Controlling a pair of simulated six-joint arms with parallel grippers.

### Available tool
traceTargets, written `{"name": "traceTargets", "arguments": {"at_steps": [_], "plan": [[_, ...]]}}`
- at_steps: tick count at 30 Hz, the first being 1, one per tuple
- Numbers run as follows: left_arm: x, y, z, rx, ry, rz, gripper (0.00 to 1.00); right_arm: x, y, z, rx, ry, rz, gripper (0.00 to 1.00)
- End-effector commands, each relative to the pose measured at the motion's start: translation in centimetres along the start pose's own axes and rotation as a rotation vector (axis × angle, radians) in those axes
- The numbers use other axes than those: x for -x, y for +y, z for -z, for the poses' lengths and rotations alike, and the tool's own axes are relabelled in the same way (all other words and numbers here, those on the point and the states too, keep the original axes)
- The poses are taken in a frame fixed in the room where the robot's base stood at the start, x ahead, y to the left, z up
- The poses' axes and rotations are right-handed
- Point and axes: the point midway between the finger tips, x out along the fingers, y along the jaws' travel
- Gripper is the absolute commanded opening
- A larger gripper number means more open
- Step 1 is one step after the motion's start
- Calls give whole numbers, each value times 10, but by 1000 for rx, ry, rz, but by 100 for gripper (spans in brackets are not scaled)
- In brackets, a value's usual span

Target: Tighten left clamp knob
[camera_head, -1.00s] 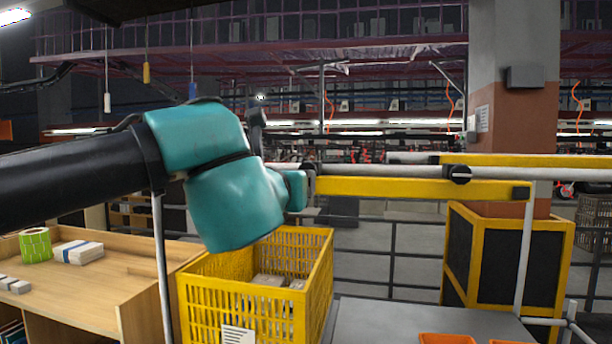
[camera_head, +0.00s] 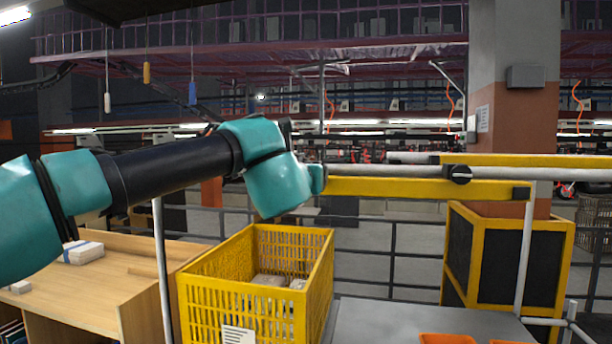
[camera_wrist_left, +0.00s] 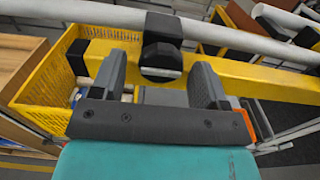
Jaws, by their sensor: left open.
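The left clamp knob (camera_wrist_left: 162,55) is black with a pale strip on its near face and shows in the left wrist view. It sits under a black clamp block (camera_wrist_left: 163,25) at the yellow guide bar (camera_wrist_left: 235,75). My left gripper (camera_wrist_left: 159,62) is open, its two dark fingers on either side of the knob in that view. I cannot tell whether they touch it. In the head view my teal wrist hides the gripper and this knob. Another black clamp knob (camera_head: 460,175) sits farther right on the rail. My right gripper is not in view.
A grey rail (camera_head: 400,171) runs above the yellow bar. A yellow crate (camera_head: 200,300) with boxes stands below my left wrist. A wooden bench (camera_head: 130,285) is at left. A grey surface (camera_head: 385,325) with orange bins (camera_head: 445,339) is at front right.

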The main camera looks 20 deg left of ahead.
Motion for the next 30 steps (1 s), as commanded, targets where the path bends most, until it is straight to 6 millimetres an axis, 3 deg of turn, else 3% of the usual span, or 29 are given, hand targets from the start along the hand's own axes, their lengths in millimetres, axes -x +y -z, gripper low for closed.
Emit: {"name": "traceTargets", "arguments": {"at_steps": [5,21,30], "plan": [[0,0,0,0,0,0,68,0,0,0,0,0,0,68],[0,0,0,0,0,0,19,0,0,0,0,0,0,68],[0,0,0,-26,0,0,19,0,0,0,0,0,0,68]]}}
